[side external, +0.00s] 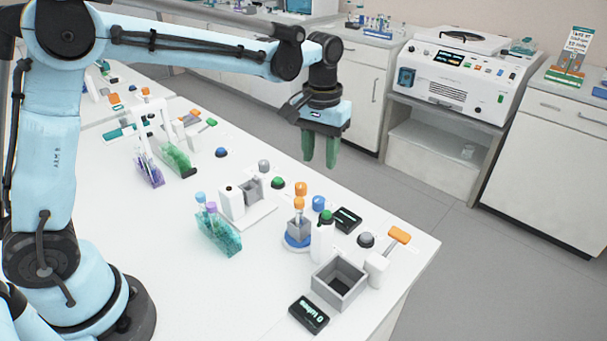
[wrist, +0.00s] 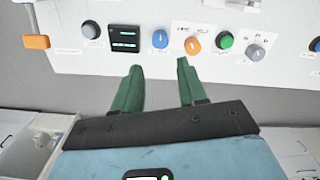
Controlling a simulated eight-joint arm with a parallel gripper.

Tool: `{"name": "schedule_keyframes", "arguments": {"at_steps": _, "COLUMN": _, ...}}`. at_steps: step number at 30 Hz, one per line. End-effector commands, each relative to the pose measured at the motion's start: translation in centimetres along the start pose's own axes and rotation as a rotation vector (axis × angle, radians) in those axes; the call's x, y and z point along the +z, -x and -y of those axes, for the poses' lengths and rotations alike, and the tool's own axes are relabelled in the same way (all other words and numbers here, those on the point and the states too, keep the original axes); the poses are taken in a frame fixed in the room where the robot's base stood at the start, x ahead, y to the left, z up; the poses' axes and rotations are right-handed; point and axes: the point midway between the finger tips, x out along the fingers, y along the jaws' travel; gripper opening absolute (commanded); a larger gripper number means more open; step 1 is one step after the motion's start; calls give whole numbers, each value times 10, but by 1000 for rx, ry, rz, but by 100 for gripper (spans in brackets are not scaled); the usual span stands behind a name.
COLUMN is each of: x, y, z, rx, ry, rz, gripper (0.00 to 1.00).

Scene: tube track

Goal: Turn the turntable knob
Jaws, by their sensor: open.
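My gripper (side external: 320,157) is open and empty, its green fingers pointing down above the table's far edge. In the wrist view my gripper (wrist: 159,68) has its fingers apart, just short of a row of controls. A blue knob (wrist: 160,39) with a white pointer mark lies almost straight ahead of the gap; an orange knob (wrist: 193,44) is right of it. In the side view the blue knob (side external: 319,203) and orange knob (side external: 301,188) stand near the blue-based turntable (side external: 297,241), which carries a grey holder. Labels are too small to read, so the turntable knob is not certain.
A black display (wrist: 124,38) and grey knob (wrist: 91,29) lie left of the blue knob. A green button (wrist: 225,40) and another grey knob (wrist: 255,52) lie right. A grey open bin (side external: 340,283) and tube rack (side external: 219,234) stand on the table (side external: 150,290).

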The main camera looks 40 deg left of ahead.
Motion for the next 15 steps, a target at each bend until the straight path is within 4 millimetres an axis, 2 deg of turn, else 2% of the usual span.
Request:
{"name": "schedule_keyframes", "arguments": {"at_steps": 5, "x": 0, "y": -19, "z": 0, "rx": 0, "ry": 0, "rz": 0, "gripper": 42}}
{"name": "schedule_keyframes", "arguments": {"at_steps": 15, "x": 0, "y": -80, "z": 0, "rx": 1, "ry": -1, "rz": -1, "gripper": 42}}
